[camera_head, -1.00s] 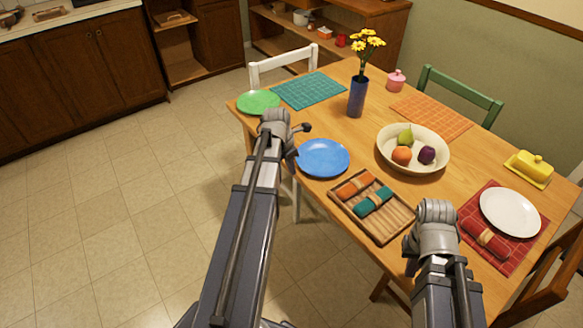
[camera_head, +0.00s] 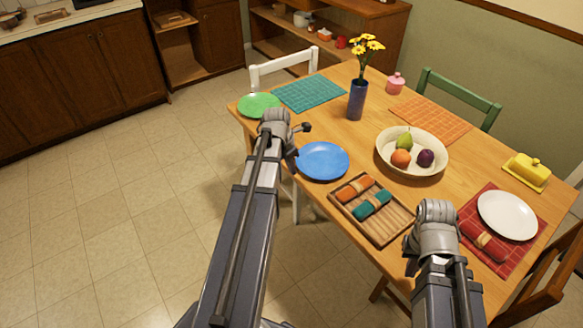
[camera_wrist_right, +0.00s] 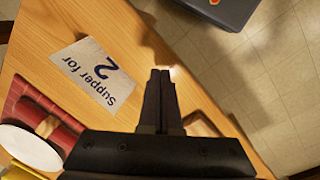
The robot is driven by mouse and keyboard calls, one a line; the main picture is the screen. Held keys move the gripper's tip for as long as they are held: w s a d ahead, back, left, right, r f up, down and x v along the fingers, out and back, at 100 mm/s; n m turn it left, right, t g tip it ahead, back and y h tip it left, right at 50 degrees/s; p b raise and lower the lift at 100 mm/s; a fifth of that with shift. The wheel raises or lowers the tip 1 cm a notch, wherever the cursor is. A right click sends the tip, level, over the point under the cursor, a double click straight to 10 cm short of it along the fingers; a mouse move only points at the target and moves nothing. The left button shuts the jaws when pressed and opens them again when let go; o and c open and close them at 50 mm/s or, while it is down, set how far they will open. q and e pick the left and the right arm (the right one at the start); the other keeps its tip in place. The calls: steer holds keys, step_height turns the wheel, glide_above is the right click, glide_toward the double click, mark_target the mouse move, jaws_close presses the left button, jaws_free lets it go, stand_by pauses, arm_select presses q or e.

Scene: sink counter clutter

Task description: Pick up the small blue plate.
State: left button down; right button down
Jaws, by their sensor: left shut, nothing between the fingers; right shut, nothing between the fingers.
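The small blue plate (camera_head: 322,161) lies flat and empty near the left front edge of the wooden table in the head view. My left gripper (camera_head: 291,161) is at the plate's left edge in that view, shut and empty; its arm hides its fingertips, and I cannot tell whether it touches the plate. My right gripper (camera_head: 411,262) is near the table's front edge, right of the wooden tray. In the right wrist view its fingers (camera_wrist_right: 161,76) are shut with nothing between them.
The wooden tray (camera_head: 393,228) holds rolled napkins right of the blue plate. A fruit bowl (camera_head: 437,171), blue vase (camera_head: 357,100), green plate (camera_head: 258,105) and white plate (camera_head: 507,215) stand around. A printed card (camera_wrist_right: 91,72) lies on the table in the right wrist view.

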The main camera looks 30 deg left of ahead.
steer(key=shift+d+r+p, duration=0.1)
steer(key=shift+r+p, duration=0.2)
steer(key=shift+r, duration=0.05)
steer(key=shift+w+d+r, duration=0.1)
steer(key=shift+w+d, duration=0.15)
steer(key=shift+d, duration=0.05)
arm_select(q)
steer(key=s+a, duration=0.4)
steer(key=s, duration=0.7)
steer(key=shift+a+r, duration=0.3)
steer(key=shift+r, duration=0.05)
